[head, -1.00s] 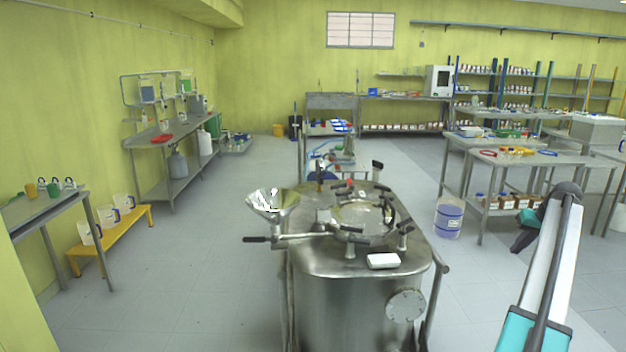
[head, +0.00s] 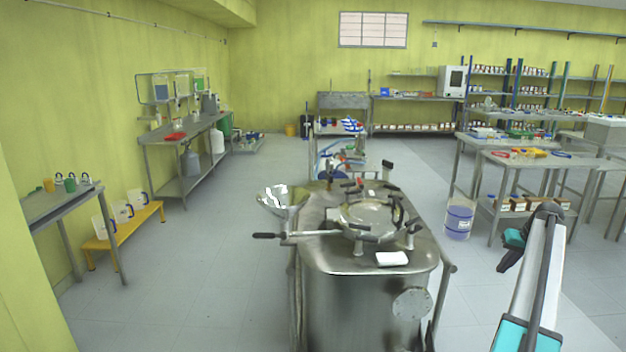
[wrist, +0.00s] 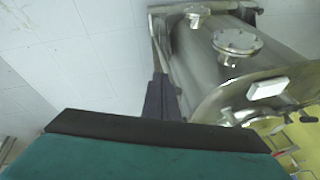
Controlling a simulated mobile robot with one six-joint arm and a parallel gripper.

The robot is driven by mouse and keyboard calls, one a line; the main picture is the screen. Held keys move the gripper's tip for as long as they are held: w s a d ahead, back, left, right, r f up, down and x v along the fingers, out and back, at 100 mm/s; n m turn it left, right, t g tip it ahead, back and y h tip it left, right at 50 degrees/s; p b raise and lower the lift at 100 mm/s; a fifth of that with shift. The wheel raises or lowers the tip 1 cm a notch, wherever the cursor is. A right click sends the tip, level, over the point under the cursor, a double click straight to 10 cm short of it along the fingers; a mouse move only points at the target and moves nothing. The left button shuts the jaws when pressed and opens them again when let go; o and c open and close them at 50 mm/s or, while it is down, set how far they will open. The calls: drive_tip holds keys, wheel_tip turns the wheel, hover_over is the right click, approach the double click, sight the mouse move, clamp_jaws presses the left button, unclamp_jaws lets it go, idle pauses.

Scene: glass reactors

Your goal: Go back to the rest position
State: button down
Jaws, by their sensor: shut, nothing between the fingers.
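My gripper (head: 503,266) hangs at the end of my raised arm on the right side of the head view, dark below a teal wrist part. It is small there, right of the steel reactor (head: 360,305) and apart from it. In the wrist view my gripper (wrist: 161,97) shows as a dark shape beyond the teal and black housing. It is shut and I see nothing held. The reactor's steel side (wrist: 200,65) lies behind and to the right of it there.
A blue-white drum (head: 458,218) stands on the floor behind my gripper, near a steel table (head: 548,163). A yellow bench (head: 130,232) stands left. Open floor surrounds the reactor.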

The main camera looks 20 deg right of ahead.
drive_tip(key=w+a+f+n+g+y, duration=0.15)
drive_tip(key=w+a+f, duration=0.25)
drive_tip(key=a+f, duration=1.15)
drive_tip(key=w+a+f+n+g+y, duration=0.15)
drive_tip(key=w+a+f, duration=0.25)
drive_tip(key=a+f, duration=1.1)
drive_tip(key=s+a+f+g, duration=0.1)
drive_tip(key=s+a+f, duration=0.15)
drive_tip(key=a, duration=0.55)
drive_tip(key=s+a+f+g, duration=0.1)
drive_tip(key=s+a+f, duration=0.15)
drive_tip(key=a, duration=0.55)
drive_tip(key=s+a+f+g, duration=0.1)
drive_tip(key=a+f, duration=0.2)
drive_tip(key=a, duration=0.5)
drive_tip(key=s+a+f+n+g+h, duration=0.1)
drive_tip(key=s+a+f, duration=0.3)
drive_tip(key=s+a, duration=0.6)
drive_tip(key=s+a+f+n+g+h, duration=0.2)
drive_tip(key=s+a+f, duration=0.3)
drive_tip(key=s+a, duration=0.5)
drive_tip(key=s+n, duration=0.1)
drive_tip(key=s, duration=0.5)
drive_tip(key=shift+s+a+f+g, duration=0.2)
drive_tip(key=shift+s+a+g, duration=0.1)
drive_tip(key=shift+a+g, duration=0.1)
drive_tip(key=shift+d, duration=0.1)
